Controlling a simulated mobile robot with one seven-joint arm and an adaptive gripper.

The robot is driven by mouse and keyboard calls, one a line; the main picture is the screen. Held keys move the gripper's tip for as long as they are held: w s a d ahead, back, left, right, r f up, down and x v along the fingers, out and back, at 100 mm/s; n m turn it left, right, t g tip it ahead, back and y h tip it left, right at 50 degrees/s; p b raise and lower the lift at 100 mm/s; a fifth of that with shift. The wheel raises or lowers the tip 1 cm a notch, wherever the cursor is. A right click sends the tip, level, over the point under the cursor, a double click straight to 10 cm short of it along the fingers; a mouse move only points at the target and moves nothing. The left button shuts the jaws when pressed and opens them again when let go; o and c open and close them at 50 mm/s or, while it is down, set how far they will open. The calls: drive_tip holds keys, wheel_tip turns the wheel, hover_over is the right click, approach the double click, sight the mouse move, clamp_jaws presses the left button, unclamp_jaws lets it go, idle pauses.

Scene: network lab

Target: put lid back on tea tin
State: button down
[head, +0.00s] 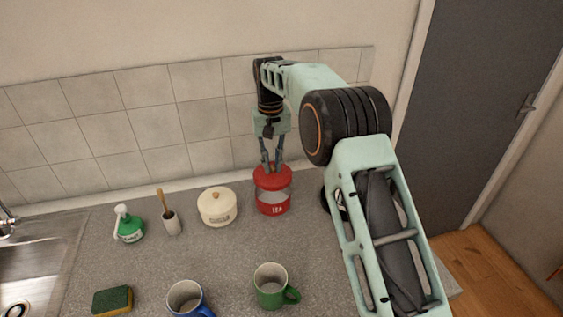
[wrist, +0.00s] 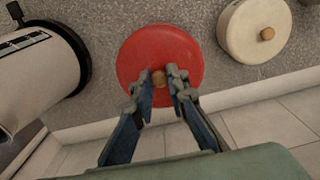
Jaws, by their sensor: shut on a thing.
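The tea tin (head: 272,204) is red with a pale band and stands upright on the counter near the tiled wall. Its red lid (head: 272,178) sits at the top of the tin; from these views I cannot tell whether it is fully seated. In the wrist view the round lid (wrist: 137,55) hides the tin below it. My gripper (head: 272,167) points straight down over the lid. In the wrist view its two fingers (wrist: 160,86) are shut on the lid's small wooden knob (wrist: 158,76).
A cream lidded pot (head: 217,208) stands left of the tin. Further left are a brush holder (head: 171,222) and a green bottle (head: 129,227). A green mug (head: 271,288), a blue mug (head: 187,299) and a sponge (head: 112,301) are in front. Bare counter lies between.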

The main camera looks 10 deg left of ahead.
sight(272, 175)
drive_tip(key=shift+w+a+f, duration=0.1)
drive_tip(key=shift+w+f, duration=0.1)
wheel_tip(272, 175, down, 5)
drive_tip(key=b, duration=0.4)
drive_tip(key=shift+r, duration=0.2)
drive_tip(key=shift+f+b, duration=0.45)
drive_tip(key=shift+f, duration=0.35)
drive_tip(key=shift+p, duration=0.5)
idle(0.3)
drive_tip(key=shift+f+p, duration=0.15)
drive_tip(key=shift+p, duration=0.15)
idle(1.5)
drive_tip(key=c, duration=1.8)
unclamp_jaws()
drive_tip(key=shift+o, duration=0.4)
